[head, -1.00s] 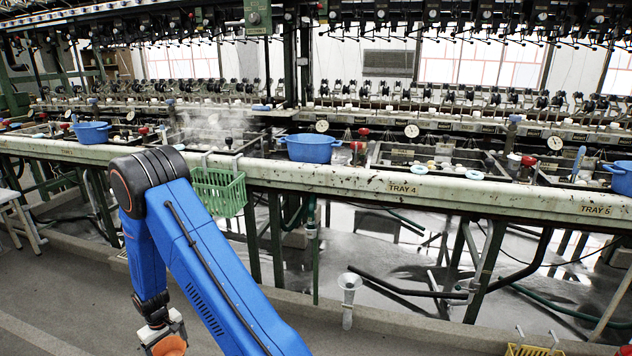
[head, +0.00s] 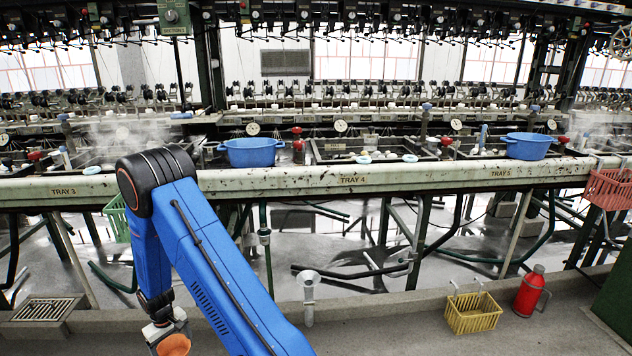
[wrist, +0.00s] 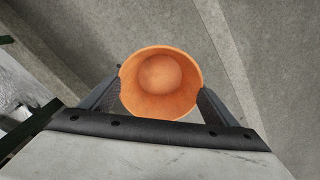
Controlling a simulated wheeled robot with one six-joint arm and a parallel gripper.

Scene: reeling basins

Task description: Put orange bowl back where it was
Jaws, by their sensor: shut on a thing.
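The orange bowl (wrist: 160,82) is held between the two fingers of my gripper (wrist: 160,100), seen from above in the wrist view. The bowl looks empty. One finger presses each side of its rim, and bare grey floor lies beyond it. In the head view the orange bowl (head: 174,345) shows at the bottom edge, below my wrist, partly cut off. My gripper (head: 168,336) is low, in front of the basin bench. No orange bowl shows elsewhere.
The long basin bench (head: 420,179) carries blue tubs (head: 252,151) and tray labels. A green basket (head: 116,220) and a red basket (head: 608,188) hang on it. A yellow basket (head: 473,313) and red flask (head: 530,292) stand on the ledge at right. A floor grate lies at left.

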